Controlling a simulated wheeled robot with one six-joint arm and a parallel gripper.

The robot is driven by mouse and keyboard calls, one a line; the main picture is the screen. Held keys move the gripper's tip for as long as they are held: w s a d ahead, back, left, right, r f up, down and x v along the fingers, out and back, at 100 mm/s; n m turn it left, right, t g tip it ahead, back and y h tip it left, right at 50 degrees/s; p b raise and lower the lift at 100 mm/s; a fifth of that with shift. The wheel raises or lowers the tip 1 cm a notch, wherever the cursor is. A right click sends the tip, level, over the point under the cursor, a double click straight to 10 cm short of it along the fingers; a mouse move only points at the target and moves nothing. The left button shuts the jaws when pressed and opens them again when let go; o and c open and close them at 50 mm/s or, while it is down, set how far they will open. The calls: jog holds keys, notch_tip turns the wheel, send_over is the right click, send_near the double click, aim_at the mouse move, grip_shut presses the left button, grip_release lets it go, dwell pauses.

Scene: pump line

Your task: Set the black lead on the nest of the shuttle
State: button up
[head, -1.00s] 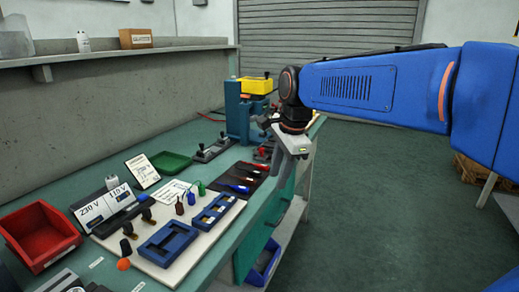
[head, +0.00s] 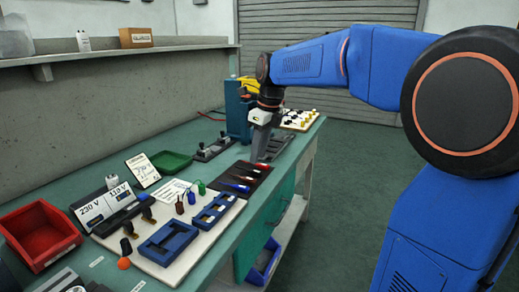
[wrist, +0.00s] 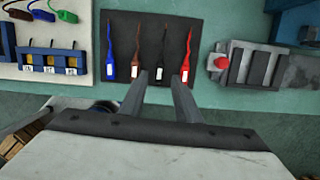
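The black lead (wrist: 160,57) lies on a dark mat (wrist: 121,23) in the wrist view, between a brown lead (wrist: 136,55) and a red lead (wrist: 187,48). A blue lead (wrist: 109,58) lies at the left. My gripper (wrist: 159,76) is open and empty, its fingertips either side of the black lead's lower end in the picture; the height gap cannot be told. In the head view my gripper (head: 260,155) is over the mat's far end. The shuttle appears to be the grey fixture (wrist: 250,65) with a red knob, right of the mat.
A white board (head: 173,262) with blue trays and small coloured leads lies nearer on the bench. A red bin (head: 40,235) and a green tray (head: 170,161) stand left. A blue and yellow press (head: 238,110) stands behind my gripper.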

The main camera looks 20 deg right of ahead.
aim_at(255, 171)
jog(key=shift+w+a+f, duration=0.15)
jog(key=shift+f, duration=0.8)
jog(key=shift+w+a+f, duration=0.1)
jog(key=shift+f, duration=0.8)
jog(key=shift+w+a+f, duration=0.15)
jog(key=shift+f, duration=0.8)
jog(key=shift+c, duration=0.3)
grip_shut()
jog(key=shift+r, duration=3.05)
